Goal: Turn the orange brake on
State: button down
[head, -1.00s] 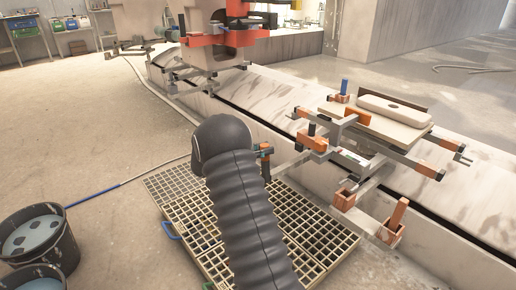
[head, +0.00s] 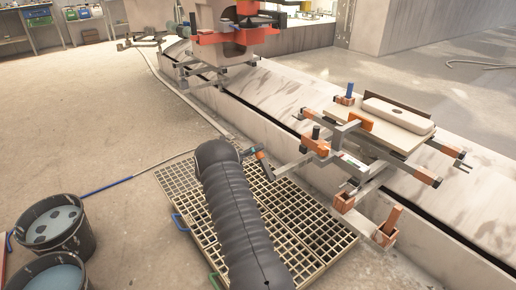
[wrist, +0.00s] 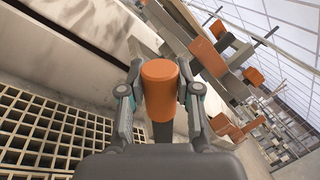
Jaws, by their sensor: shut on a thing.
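The orange brake shows in the wrist view as an orange cylindrical grip (wrist: 159,88) on a dark post, standing between my fingers. My gripper (wrist: 161,70) is shut on this grip, one finger on each side. In the head view my gripper (head: 261,160) is small and partly hidden by my dark arm, at the end of a grey bar beside the carousel stand. The brake's lever looks tilted there, its top leaning left. The lower end of its post is hidden in the wrist view by my gripper's body.
A carousel stand with orange joints carries a pale board (head: 378,133) and a white slab (head: 398,111) on the right. A floor grate (head: 310,237) lies beneath my arm. Dark buckets (head: 52,228) stand at the left. A low pale wall (head: 290,104) runs behind.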

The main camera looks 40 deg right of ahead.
jog(key=shift+w+f+n, duration=0.2)
jog(key=shift+f+n, duration=0.1)
dwell(0.4)
jog(key=c, duration=0.8)
grip_release()
jog(key=shift+d, duration=0.1)
jog(key=shift+w, duration=0.1)
jog(key=v, duration=1.2)
jog(key=shift+f, duration=0.1)
